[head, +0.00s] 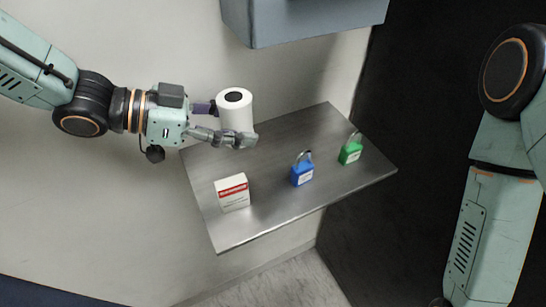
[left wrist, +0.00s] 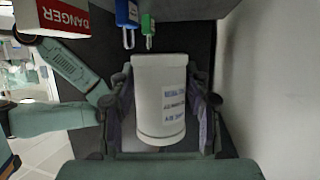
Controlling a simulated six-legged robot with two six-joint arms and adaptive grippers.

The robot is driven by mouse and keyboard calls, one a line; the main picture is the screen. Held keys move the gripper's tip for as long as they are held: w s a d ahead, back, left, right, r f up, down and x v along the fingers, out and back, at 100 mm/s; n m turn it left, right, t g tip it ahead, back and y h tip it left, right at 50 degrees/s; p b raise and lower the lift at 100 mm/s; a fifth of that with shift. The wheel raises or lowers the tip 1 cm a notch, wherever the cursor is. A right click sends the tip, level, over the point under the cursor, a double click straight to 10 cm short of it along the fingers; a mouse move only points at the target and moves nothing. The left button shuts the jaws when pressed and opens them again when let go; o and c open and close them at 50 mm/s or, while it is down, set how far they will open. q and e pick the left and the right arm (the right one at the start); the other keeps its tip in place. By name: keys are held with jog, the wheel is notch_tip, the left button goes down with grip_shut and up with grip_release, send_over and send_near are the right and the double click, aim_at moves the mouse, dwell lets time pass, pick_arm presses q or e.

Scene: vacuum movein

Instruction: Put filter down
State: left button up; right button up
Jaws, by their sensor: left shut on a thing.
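The filter (head: 236,108) is a white cylinder with a dark round opening in its top. It is upright at the back left of the grey metal shelf (head: 270,200). My left gripper (head: 224,122) is shut on it from the left side. In the left wrist view the filter (left wrist: 160,100) sits between the two fingers, with printed labels on its side. I cannot tell whether its base touches the shelf, as the gripper hides that part. My right gripper is out of view; only part of my right arm shows at the right edge.
On the shelf stand a white box with a red band (head: 232,192), a blue padlock (head: 302,172) and a green padlock (head: 350,152). A grey cabinet (head: 300,22) hangs above. The wall is close behind the filter. The shelf's middle is clear.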

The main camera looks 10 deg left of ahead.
aim_at(238, 148)
pick_arm(q)
jog(key=f, duration=0.2)
jog(key=s+f+b, duration=0.1)
jog(key=f, duration=0.1)
jog(key=shift+f, duration=0.15)
jog(key=shift+s+d+f, duration=0.1)
jog(key=shift+d+f, duration=0.05)
jog(key=shift+d, duration=0.05)
jog(key=f, duration=0.1)
jog(key=f+b, duration=0.1)
jog(key=f, duration=0.2)
jog(key=shift+w+a, duration=0.2)
jog(key=shift+w, duration=0.1)
jog(key=shift+s+d+r, duration=0.15)
jog(key=shift+f+b, duration=0.25)
jog(key=shift+b, duration=0.05)
jog(key=o, duration=0.9)
